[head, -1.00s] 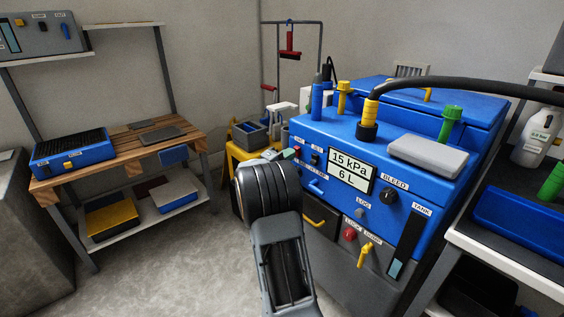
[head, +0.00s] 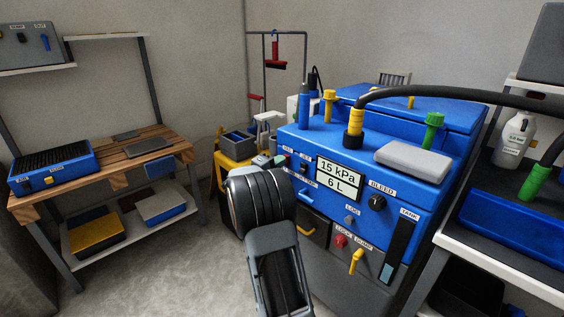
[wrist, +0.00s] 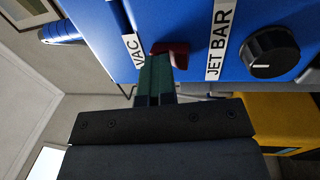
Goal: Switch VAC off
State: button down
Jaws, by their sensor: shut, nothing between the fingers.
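The blue machine (head: 400,205) stands right of centre in the head view, its display reading 15 kPa and 6 L. In the wrist view, the VAC label (wrist: 133,50) is on its blue panel, with a red switch (wrist: 172,54) beside it. My gripper (wrist: 155,78) is shut and empty, its dark green fingers pointing at the panel. The fingertips overlap the lower left of the red switch; I cannot tell whether they touch it. In the head view my gripper (head: 272,160) is at the machine's left front edge, and my wrist hides part of the panel.
The JET BAR label (wrist: 217,40) and its black knob (wrist: 268,52) are right of the red switch. A yellow stand (head: 236,172) is close behind my gripper. A wooden bench (head: 110,167) is at left, with open floor before it. A thick black hose (head: 440,85) arches over the machine.

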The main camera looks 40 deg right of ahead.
jog(key=shift+s+f, duration=0.1)
jog(key=shift+f, duration=0.1)
jog(key=a+r+p, duration=0.1)
jog(key=a+r, duration=0.1)
jog(key=a, duration=1.2)
jog(key=shift+w, duration=0.25)
jog(key=shift+r, duration=0.1)
jog(key=s+a+f+t+y, duration=0.1)
jog(key=s+a+f+y, duration=0.4)
jog(key=s+a+y, duration=0.4)
jog(key=s+a+f+t+y, duration=0.2)
jog(key=s+a+f+y, duration=0.3)
jog(key=s+a+y, duration=0.4)
jog(key=a+y, duration=0.1)
jog(key=a, duration=0.5)
jog(key=shift+s+y, duration=0.3)
jog(key=shift+d, duration=0.1)
